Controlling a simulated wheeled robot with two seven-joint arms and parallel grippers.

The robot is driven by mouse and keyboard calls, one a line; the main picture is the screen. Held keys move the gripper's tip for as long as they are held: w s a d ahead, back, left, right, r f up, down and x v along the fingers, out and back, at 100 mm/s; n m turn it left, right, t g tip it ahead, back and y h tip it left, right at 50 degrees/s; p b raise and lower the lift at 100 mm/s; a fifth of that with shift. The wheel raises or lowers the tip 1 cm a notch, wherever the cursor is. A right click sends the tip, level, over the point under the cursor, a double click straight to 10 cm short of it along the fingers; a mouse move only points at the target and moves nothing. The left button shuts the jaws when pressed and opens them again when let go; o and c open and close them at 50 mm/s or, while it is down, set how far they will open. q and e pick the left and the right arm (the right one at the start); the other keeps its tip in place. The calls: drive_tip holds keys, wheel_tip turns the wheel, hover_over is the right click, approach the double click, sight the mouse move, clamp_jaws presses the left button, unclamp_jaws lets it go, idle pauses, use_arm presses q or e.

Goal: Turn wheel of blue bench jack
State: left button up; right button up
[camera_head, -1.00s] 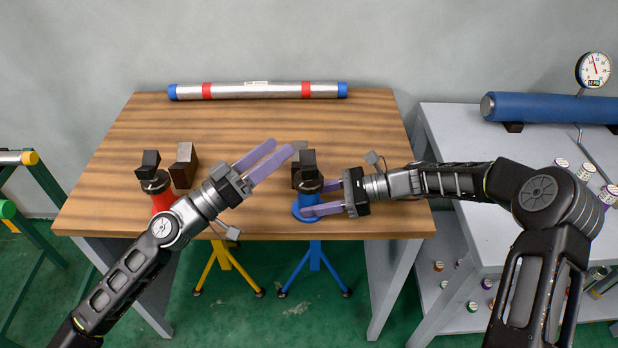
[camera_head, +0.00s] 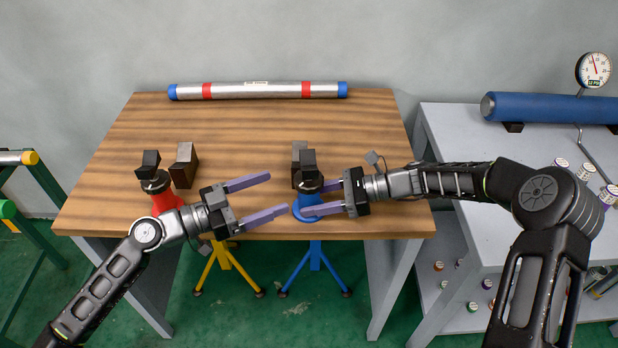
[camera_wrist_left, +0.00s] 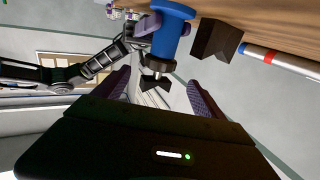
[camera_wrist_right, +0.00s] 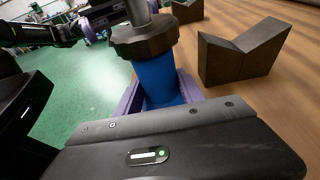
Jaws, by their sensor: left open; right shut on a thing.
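The blue bench jack (camera_head: 308,204) stands near the table's front edge, with a dark wheel (camera_head: 309,186) around its top and a dark V-shaped head (camera_head: 308,162) above. In the right wrist view its blue body (camera_wrist_right: 158,82) sits between the purple fingers below the ribbed wheel (camera_wrist_right: 144,40). My right gripper (camera_head: 315,198) is shut on that body from the right. My left gripper (camera_head: 279,193) is open and empty, left of the jack, fingers pointing at it. In the left wrist view the jack (camera_wrist_left: 171,38) and wheel (camera_wrist_left: 159,65) lie ahead between the spread fingers.
A red jack (camera_head: 164,196) stands on the left, partly behind my left arm. Dark V-blocks (camera_head: 184,165) stand beside and behind the jacks. A steel pipe (camera_head: 258,91) lies along the table's back. The middle of the wooden table (camera_head: 240,135) is clear.

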sight(309, 181)
use_arm(q)
drive_tip(key=x, duration=1)
drive_tip(key=c, duration=1.4)
